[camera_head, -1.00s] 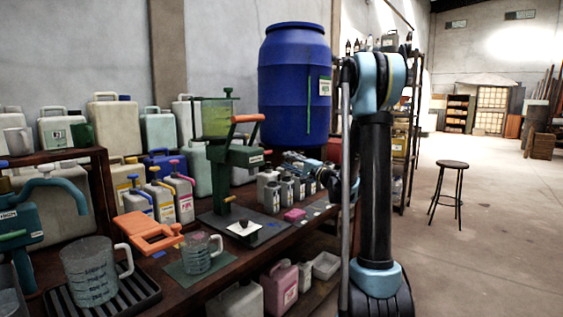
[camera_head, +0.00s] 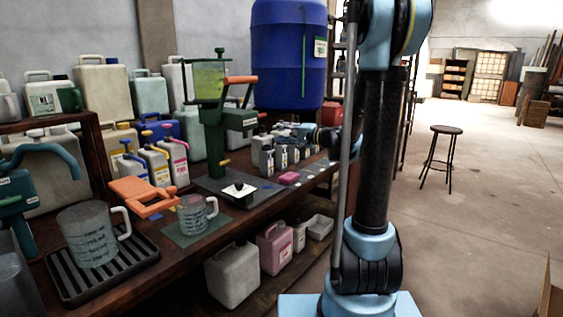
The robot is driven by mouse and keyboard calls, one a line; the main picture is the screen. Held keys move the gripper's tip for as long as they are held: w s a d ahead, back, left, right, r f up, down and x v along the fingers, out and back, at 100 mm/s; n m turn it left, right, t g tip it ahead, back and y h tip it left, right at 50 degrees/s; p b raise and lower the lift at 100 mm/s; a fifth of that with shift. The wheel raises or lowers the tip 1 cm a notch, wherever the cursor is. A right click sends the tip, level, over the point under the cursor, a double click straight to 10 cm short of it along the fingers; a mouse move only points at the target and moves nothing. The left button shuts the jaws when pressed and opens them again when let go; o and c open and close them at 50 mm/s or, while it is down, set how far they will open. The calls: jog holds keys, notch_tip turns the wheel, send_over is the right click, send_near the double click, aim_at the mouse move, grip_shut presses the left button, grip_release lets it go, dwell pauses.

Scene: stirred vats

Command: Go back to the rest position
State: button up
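My arm stands upright right of centre in the head view, its black and light-blue links rising from a blue base. Its upper part runs out of the top of the picture. The far end of my arm reaches left behind the upright link, over the workbench (camera_head: 245,210). My gripper (camera_head: 288,131) seems to be there, small and dark, near several small grey bottles (camera_head: 281,156). Its fingers are too small and cluttered to read, and I cannot tell whether it holds or touches anything.
A blue barrel (camera_head: 290,60) stands behind the bench. A green dispenser (camera_head: 212,125), an orange-handled tool (camera_head: 143,196) and measuring jugs (camera_head: 88,236) crowd the bench. Jugs (camera_head: 233,275) sit below. Open floor (camera_head: 480,230) lies right, with a stool (camera_head: 441,158) and a cardboard edge (camera_head: 550,295).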

jog(key=s+d+f+n+g+h, duration=0.25)
jog(key=s+f, duration=0.25)
jog(key=s, duration=0.5)
jog(key=s+d+f+n+g+h, duration=0.15)
jog(key=s+f+h, duration=0.3)
jog(key=s, duration=0.65)
jog(key=s+d+f+g+h, duration=0.1)
jog(key=s+d+f+h, duration=0.2)
jog(key=s+d+f, duration=0.3)
jog(key=s+d+f+n+g+h, duration=0.1)
jog(key=s+d+f+h, duration=0.3)
jog(key=s+d, duration=0.4)
jog(key=s+f+g, duration=0.1)
jog(key=s, duration=0.2)
jog(key=shift+s+d+f+h, duration=0.3)
jog(key=shift+f, duration=0.1)
jog(key=shift+w+f, duration=0.2)
jog(key=shift+w, duration=0.25)
